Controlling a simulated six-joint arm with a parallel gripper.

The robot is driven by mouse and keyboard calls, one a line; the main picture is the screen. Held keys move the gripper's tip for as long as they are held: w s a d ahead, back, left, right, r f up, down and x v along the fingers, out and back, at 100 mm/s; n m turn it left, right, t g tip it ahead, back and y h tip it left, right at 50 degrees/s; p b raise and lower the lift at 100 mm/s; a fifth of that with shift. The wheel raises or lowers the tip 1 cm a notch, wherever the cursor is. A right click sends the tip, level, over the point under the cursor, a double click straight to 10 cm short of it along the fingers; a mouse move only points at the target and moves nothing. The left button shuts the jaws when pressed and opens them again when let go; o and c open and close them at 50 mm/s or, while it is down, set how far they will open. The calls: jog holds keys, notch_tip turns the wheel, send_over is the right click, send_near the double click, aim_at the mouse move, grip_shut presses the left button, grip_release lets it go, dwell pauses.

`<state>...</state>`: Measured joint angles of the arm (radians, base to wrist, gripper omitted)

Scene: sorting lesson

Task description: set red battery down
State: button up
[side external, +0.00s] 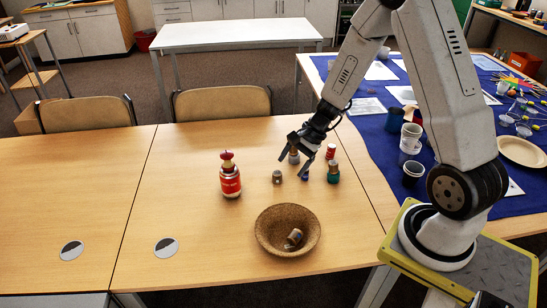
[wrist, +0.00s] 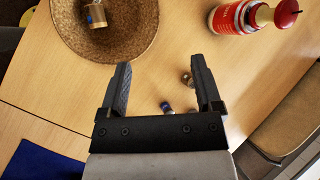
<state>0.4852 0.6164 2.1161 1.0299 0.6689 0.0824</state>
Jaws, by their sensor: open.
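A small red cylinder with a pale band, which looks like the red battery (side external: 330,151), stands upright on the table just right of my gripper in the side view. I cannot make it out in the wrist view. My gripper (side external: 292,167) is open and points down over the table. In the wrist view, the gap between its fingers (wrist: 160,66) is empty, with bare table beyond. A brown bowl (side external: 265,232) stands in front of my gripper and shows at the upper left of the wrist view (wrist: 140,45). A battery-like cylinder (side external: 293,238) lies tilted inside it.
A large red can (side external: 230,181) with a knobbed top stands left. Near my gripper are a teal cylinder (side external: 333,173), a small metallic piece (side external: 277,176), a small blue one (side external: 305,175) and a brownish cylinder (side external: 294,157). The left table is mostly clear.

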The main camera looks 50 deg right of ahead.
jog(key=s+a+r+n+h, duration=0.5)
jog(key=s+a+r+n, duration=0.3)
jog(key=n, duration=0.9)
jog(key=shift+s+a+r+g+h, duration=0.25)
jog(key=shift+s+a+g+h, duration=0.05)
jog(key=shift+s+a, duration=0.3)
